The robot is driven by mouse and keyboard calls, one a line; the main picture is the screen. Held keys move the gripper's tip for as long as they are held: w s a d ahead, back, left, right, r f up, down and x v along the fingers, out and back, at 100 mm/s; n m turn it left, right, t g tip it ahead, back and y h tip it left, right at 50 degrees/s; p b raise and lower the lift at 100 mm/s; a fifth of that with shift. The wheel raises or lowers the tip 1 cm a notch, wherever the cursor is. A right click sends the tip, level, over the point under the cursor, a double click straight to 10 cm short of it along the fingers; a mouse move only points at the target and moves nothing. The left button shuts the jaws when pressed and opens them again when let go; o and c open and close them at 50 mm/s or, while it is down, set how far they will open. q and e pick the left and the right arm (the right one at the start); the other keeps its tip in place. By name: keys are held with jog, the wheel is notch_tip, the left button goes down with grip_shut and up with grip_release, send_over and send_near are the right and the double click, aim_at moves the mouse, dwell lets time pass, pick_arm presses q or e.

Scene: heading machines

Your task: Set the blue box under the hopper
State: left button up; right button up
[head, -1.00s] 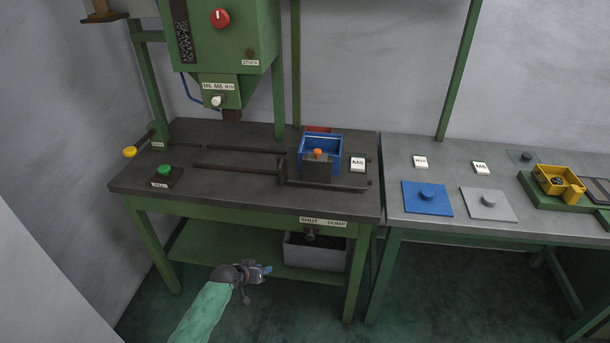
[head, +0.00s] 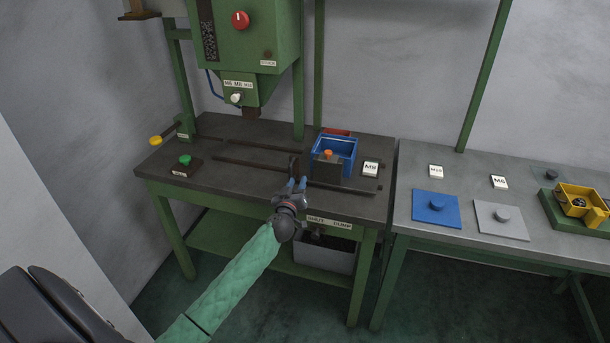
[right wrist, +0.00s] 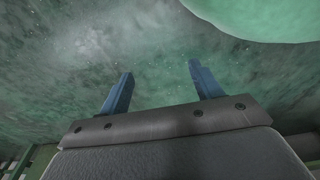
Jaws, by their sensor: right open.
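The blue box (head: 345,147) is an open-topped bin standing upright toward the right of the dark left bench, away from the hopper spout. The hopper is the green machine (head: 243,45) at the back left; its dark spout (head: 251,112) hangs over the bench. My right gripper (right wrist: 160,85) shows in the right wrist view, open and empty over the green floor.
A dark block with an orange knob (head: 328,154) stands against the box's front. A red part (head: 337,132) is behind it, an M8 card (head: 370,169) to its right. Rails (head: 250,165) cross the bench; a green button (head: 185,160) is at left. A second bench (head: 415,170) holds coloured plates.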

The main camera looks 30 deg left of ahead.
aim_at(290, 174)
pick_arm(q)
jog(key=a, duration=0.1)
jog(key=a+f+m+g+y, duration=0.1)
jog(key=a+m+y, duration=0.1)
jog(key=shift+s+a+f+g, duration=0.1)
jog(key=shift+a+f+g, duration=0.1)
jog(key=shift+f+g, duration=0.2)
jog(key=p+x, duration=0.1)
jog(key=x, duration=0.4)
jog(key=shift+w+a, duration=0.15)
jog(key=shift+w, duration=0.05)
jog(key=shift+w+a, duration=0.25)
jog(key=shift+w, duration=0.4)
pick_arm(e)
jog(key=shift+s+d+f+t, duration=0.15)
jog(key=shift+s+d+f, duration=0.1)
jog(key=shift+f, duration=0.15)
jog(key=shift+s+d+f+t, duration=0.15)
jog(key=shift+d+f, duration=0.1)
jog(key=shift+f, duration=0.1)
pick_arm(q)
grip_shut()
pick_arm(e)
jog(key=shift+s, duration=0.1)
